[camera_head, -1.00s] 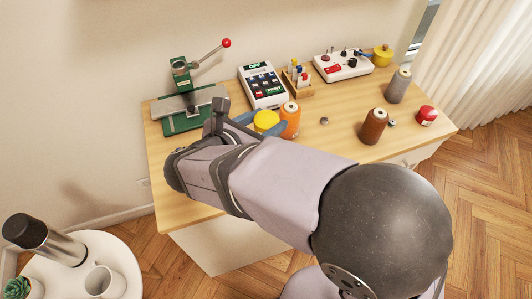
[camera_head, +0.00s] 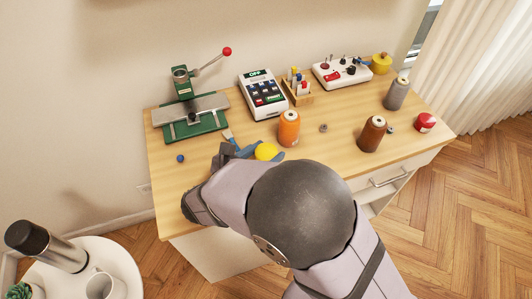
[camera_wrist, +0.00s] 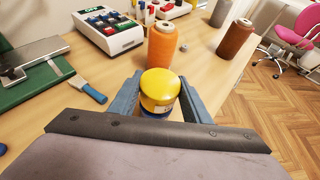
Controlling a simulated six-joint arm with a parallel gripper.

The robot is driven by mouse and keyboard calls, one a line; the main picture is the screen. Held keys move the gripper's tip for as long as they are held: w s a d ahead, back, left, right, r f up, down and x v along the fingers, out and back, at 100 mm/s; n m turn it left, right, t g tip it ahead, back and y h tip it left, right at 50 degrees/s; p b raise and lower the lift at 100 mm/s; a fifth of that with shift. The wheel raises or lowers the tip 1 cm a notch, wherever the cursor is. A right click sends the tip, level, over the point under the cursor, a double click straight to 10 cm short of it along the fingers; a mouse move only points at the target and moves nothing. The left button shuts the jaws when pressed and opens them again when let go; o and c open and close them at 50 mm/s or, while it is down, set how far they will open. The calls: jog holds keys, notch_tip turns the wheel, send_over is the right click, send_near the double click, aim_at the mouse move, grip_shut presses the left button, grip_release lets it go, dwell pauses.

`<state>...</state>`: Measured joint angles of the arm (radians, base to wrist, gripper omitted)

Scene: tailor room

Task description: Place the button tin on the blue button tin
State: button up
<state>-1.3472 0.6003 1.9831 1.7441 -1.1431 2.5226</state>
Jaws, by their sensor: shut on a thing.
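A yellow-topped button tin (camera_head: 266,151) is between the fingers of my gripper (camera_head: 256,151), over the front left part of the table. In the wrist view the tin (camera_wrist: 159,88) stands about upright, and my gripper (camera_wrist: 157,100) is shut on it with a blue finger at each side. A dark blue band (camera_wrist: 156,115) shows directly under the yellow part. I cannot tell whether this band is a separate blue button tin or part of the same one. The base of the held tin is hidden.
An orange thread spool (camera_head: 289,128) stands just behind the tin. A blue-handled tool (camera_wrist: 88,90) lies to the left, near a green press (camera_head: 190,115). A brown spool (camera_head: 371,134) and red tin (camera_head: 425,122) stand right. Bare wood (camera_head: 330,152) lies between.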

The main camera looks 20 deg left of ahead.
jog(key=shift+f, duration=0.4)
jog(key=shift+f, duration=0.15)
jog(key=o, duration=1.1)
jog(key=shift+r, duration=0.2)
jog(key=b+v, duration=0.1)
jog(key=v, duration=1.1)
jog(key=shift+b, duration=0.4)
